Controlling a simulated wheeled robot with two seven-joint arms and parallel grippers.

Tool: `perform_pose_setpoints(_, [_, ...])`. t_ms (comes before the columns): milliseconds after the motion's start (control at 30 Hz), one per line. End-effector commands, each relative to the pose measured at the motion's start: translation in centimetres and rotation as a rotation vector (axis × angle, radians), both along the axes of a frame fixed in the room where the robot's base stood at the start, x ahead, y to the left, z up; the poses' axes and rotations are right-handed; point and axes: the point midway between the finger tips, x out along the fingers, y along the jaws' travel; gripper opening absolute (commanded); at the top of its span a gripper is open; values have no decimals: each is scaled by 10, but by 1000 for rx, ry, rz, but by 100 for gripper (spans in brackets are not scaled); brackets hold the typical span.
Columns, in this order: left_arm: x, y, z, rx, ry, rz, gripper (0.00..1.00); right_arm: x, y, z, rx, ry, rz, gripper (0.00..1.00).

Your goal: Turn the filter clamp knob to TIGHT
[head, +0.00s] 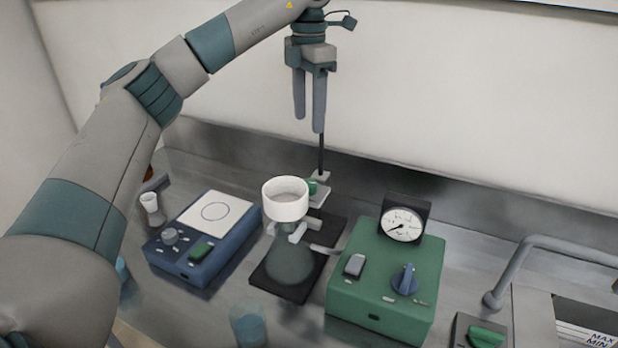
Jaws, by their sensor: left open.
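My left gripper (309,124) hangs high in the upper middle of the head view, fingers pointing down, open and empty. Below it stands a filter setup: a white funnel (285,210) on a dim glass flask (290,262), on a black base (268,283). A small green knob (313,187), partly hidden by the funnel, sits behind its right rim at the thin dark rod (321,155). It looks like the clamp knob, but I can read no TIGHT mark or its setting. The gripper is above this knob and apart from it. My right gripper is not in view.
A green pump box (382,312) with a blue knob (405,279) and a dial gauge (402,226) stands right of the flask. A blue hotplate (188,262) stands left. A sink tap (548,245) and another green knob (485,335) are at right.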

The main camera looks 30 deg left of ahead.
Motion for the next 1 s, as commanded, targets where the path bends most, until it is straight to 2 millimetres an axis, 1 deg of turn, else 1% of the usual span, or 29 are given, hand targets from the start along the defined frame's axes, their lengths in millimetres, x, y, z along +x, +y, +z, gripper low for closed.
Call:
perform_pose_setpoints(167, [0,0,-12,0,2,-1,52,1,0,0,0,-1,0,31])
perform_pose_setpoints(267, [0,0,-22,0,4,-1,52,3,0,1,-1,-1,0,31])
perform_pose_setpoints(367, [-1,0,-35,1,3,-1,52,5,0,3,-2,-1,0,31])
perform_pose_setpoints(433, [-1,0,-47,1,5,-1,52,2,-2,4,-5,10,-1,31])
perform_pose_setpoints(500, [-1,1,-59,1,3,-1,52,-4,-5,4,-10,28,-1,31])
perform_pose_setpoints(600, [-1,1,-77,1,4,0,52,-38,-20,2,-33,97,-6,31])
perform_pose_setpoints(667, [-1,0,-88,1,4,-1,52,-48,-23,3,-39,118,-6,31])
perform_pose_setpoints(833, [-1,1,-118,1,4,0,52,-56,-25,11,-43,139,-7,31])
perform_pose_setpoints(1000, [-1,1,-145,1,3,0,52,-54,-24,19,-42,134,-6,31])
